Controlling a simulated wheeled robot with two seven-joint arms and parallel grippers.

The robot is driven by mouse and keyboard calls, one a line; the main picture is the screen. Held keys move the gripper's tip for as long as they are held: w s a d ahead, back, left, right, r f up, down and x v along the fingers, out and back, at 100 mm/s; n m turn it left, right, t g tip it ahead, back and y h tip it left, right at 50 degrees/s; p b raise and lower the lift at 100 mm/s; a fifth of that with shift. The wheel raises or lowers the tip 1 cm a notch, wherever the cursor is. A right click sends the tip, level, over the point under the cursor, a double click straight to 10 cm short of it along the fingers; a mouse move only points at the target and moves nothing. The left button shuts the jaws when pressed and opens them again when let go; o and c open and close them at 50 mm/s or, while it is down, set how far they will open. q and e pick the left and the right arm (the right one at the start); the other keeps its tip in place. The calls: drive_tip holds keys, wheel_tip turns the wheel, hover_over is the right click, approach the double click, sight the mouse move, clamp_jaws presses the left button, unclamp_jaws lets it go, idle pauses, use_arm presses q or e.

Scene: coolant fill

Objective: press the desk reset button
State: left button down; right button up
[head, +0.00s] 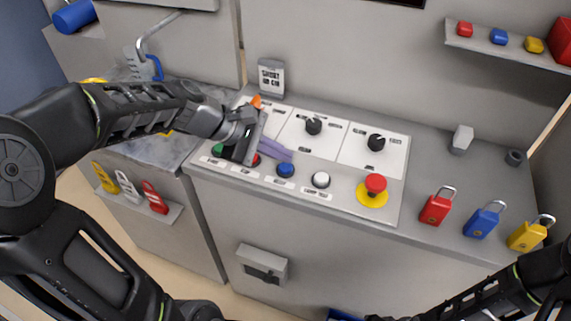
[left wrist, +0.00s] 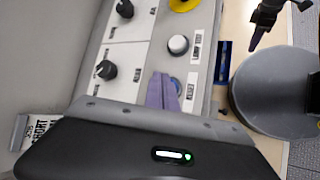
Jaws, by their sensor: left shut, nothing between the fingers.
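The desk panel (head: 335,186) carries a row of buttons. The blue button (head: 285,170) shows just right of my left fingertips; in the left wrist view it (left wrist: 177,84) is partly hidden behind them, and its label seems to read RESET. My left gripper (head: 285,153) is shut and empty, its purple fingers over the panel close to the blue button. I cannot tell whether they touch it. In the left wrist view the fingers (left wrist: 163,93) lie together. My right gripper (left wrist: 257,40) shows only in the left wrist view, away from the desk; its opening is unclear.
A white button (head: 320,180) and a red emergency stop (head: 375,184) on a yellow base sit to the right. Green (head: 218,149) and red (head: 254,160) buttons are partly covered by my left gripper. Two black knobs (head: 313,126) stand behind. Several padlocks (head: 437,208) stand on the right.

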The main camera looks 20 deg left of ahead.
sight(281, 167)
use_arm(q)
drive_tip(key=shift+r+p, duration=2.3)
drive_tip(key=shift+r, duration=0.25)
